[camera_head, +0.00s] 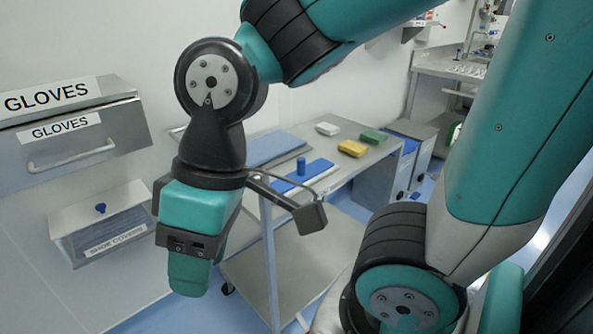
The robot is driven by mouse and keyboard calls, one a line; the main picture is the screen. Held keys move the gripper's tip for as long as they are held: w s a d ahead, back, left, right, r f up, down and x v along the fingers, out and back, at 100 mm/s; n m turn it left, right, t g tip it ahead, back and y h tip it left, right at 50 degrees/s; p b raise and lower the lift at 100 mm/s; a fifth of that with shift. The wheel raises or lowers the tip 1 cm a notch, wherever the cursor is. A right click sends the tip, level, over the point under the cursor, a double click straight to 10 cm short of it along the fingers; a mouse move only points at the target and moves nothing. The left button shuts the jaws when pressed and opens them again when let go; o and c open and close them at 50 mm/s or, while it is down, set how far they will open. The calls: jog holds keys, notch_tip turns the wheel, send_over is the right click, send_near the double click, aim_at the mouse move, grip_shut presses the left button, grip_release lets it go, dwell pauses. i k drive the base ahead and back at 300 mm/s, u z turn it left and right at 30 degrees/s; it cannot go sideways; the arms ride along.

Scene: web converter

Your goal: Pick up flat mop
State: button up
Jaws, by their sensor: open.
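The flat mop (318,168) appears to be the blue flat plate with a short upright blue knob, lying on the top of a steel cart (372,158). My gripper (190,278) hangs in the left-middle of the view, pointing down, in front of and to the left of the cart. It is open, and I see nothing held in it. It is apart from the mop in the picture. My wrist and its side bracket hide the left part of the cart top and may cover part of the mop.
On the cart top are a blue flat pad (268,150), a white block (327,128), a yellow block (352,148) and a green block (373,137). A gloves dispenser (70,130) and a shoe-covers box (103,228) are on the left wall. The cart's lower shelf (300,265) looks bare.

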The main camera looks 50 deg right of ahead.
aim_at(309, 174)
jog(key=z, duration=0.65)
jog(key=i, duration=0.8)
jog(key=z, duration=0.75)
